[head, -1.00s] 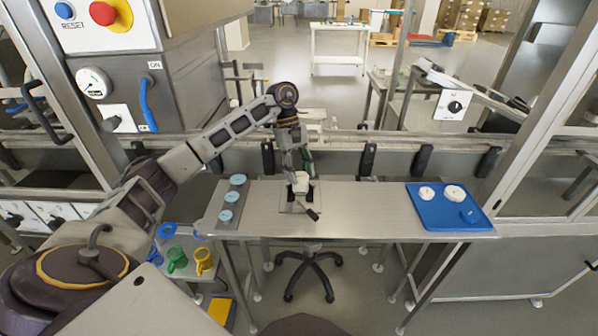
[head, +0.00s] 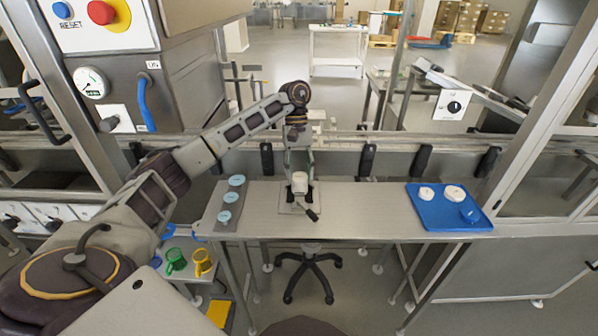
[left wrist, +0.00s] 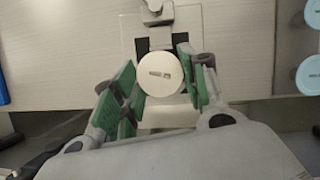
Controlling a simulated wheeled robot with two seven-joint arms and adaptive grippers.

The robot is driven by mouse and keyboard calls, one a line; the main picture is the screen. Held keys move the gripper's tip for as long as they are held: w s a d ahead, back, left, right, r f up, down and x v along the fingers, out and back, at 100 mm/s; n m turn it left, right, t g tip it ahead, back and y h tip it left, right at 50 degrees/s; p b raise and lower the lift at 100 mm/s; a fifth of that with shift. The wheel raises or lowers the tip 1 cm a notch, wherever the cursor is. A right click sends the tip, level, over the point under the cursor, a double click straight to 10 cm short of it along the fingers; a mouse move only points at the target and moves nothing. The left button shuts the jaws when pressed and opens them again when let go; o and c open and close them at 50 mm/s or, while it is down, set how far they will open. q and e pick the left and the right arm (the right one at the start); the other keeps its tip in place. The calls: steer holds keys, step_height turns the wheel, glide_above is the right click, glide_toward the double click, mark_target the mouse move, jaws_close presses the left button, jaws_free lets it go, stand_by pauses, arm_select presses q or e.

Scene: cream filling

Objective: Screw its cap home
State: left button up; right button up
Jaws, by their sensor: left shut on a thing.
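A round white cap (left wrist: 161,74) with a small mark on top sits between my left gripper's green-padded fingers in the left wrist view. The white jar (head: 300,184) stands upright in a clamp (head: 311,214) at the middle of the bench. My left gripper (head: 300,170) reaches down over it from behind and is shut on the cap; its fingers also show in the left wrist view (left wrist: 163,85). How far the cap is down on the jar's thread cannot be seen. My right gripper is not in view.
A grey strip (head: 222,226) with several light-blue-lidded jars lies at the bench's left end. A blue tray (head: 425,217) with white caps and a blue one lies at the right. The bench (head: 370,205) is clear between clamp and tray. Coloured cups (head: 202,262) stand lower left.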

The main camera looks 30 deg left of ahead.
arm_select(q)
steer(key=shift+m+p, duration=0.3)
steer(key=shift+m, duration=0.1)
steer(key=o, duration=0.9)
steer(key=shift+c, duration=0.2)
steer(key=shift+n, duration=0.3)
steer(key=shift+s+a+n+t+h, duration=0.1)
steer(key=shift+n+t+h, duration=0.3)
steer(key=shift+n, duration=1)
steer(key=shift+n+t+b, duration=0.3)
steer(key=shift+n+t, duration=0.1)
steer(key=shift+n, duration=0.8)
